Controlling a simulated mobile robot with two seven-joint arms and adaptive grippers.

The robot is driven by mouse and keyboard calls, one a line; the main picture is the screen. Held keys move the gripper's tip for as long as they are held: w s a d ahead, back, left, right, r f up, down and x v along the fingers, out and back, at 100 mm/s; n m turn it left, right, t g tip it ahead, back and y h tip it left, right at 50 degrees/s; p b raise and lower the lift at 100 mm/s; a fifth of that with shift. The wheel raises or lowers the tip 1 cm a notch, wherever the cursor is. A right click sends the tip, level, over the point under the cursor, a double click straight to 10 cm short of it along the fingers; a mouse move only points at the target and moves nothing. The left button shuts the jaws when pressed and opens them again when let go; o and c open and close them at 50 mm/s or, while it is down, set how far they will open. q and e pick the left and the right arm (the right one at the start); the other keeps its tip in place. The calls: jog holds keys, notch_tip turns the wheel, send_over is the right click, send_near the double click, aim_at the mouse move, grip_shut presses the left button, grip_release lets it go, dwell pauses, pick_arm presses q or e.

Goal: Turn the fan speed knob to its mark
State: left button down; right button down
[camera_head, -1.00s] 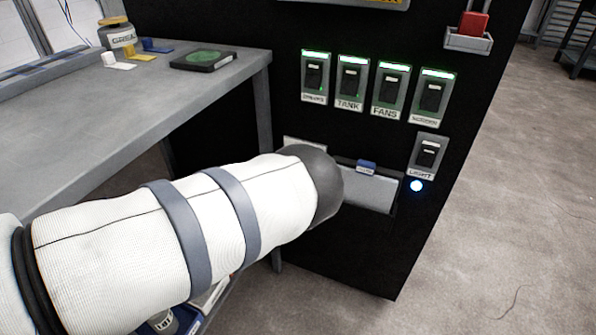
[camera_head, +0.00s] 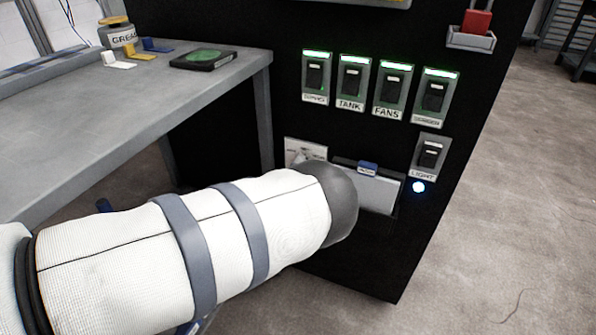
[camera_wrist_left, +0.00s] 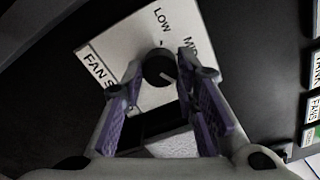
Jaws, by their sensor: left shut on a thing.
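The fan speed knob (camera_wrist_left: 157,66) is a dark round knob on a white plate (camera_wrist_left: 122,45), seen in the left wrist view. The plate reads "FAN S", "LOW" and a partly hidden "MI". A pale line shows on the knob's face. My left gripper (camera_wrist_left: 161,72) has its two purple-padded fingers on either side of the knob and is shut on it. In the head view, part of the white plate (camera_head: 305,147) shows above my left arm, which hides most of the gripper and the knob. My right gripper is not in view.
Several labelled switches, including FANS (camera_head: 391,90), sit on the black panel above. A grey workbench (camera_head: 95,120) stands at left.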

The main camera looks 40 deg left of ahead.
pick_arm(q)
jog(key=c, duration=1.2)
grip_release()
jog(key=shift+c, duration=0.2)
jog(key=shift+d+r, duration=0.1)
jog(key=v, duration=1.2)
